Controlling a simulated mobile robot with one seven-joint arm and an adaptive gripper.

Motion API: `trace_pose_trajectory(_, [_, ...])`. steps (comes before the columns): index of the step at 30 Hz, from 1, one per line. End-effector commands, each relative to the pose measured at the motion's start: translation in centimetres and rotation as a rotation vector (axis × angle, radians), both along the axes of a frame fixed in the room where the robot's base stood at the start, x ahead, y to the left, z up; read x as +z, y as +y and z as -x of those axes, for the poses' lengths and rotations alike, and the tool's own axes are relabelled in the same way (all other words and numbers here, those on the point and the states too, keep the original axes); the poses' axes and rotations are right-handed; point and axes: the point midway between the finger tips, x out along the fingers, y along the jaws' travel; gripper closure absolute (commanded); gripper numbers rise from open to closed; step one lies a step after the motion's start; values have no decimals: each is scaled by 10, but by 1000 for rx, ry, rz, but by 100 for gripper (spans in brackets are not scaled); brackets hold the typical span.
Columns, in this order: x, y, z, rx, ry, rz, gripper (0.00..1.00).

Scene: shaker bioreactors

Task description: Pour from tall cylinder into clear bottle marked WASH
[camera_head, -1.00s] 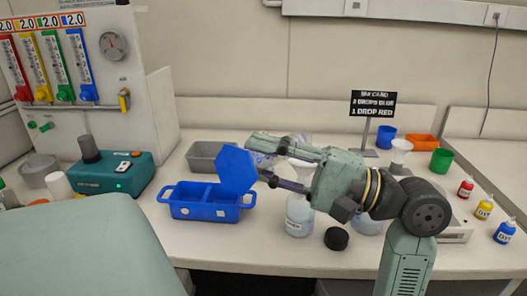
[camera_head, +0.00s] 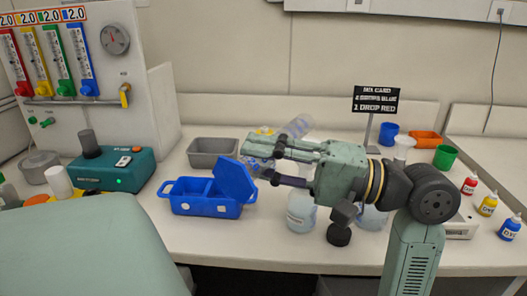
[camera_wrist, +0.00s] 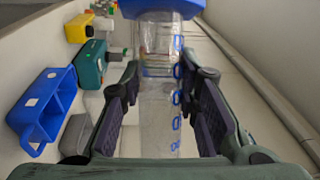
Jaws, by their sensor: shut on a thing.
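My gripper (camera_head: 268,163) is shut on the tall clear cylinder and holds it in the air, tilted. The cylinder's clear tube (camera_head: 298,127) rises to the upper right behind my fingers. Its blue hexagonal base (camera_head: 235,178) is at the lower left, in front of the blue box. In the wrist view the clear tube with blue marks (camera_wrist: 160,115) lies between my fingers, with blue at its top end. A clear bottle (camera_head: 300,218) with a white label stands upright on the bench below my gripper. Its label is too small to read surely. Liquid in the cylinder cannot be made out.
A blue divided box (camera_head: 205,207), grey bin (camera_head: 212,150) and teal device (camera_head: 110,168) stand left. Dropper bottles (camera_head: 487,206) stand right.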

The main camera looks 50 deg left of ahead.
Motion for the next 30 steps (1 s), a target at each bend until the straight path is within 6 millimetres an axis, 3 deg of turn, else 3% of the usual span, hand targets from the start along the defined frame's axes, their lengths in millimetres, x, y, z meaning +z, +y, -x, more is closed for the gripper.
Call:
trace_pose_trajectory(18, [-28,0,0,1,-208,-73,100])
trace_pose_trajectory(30, [-30,0,0,1,-241,-85,100])
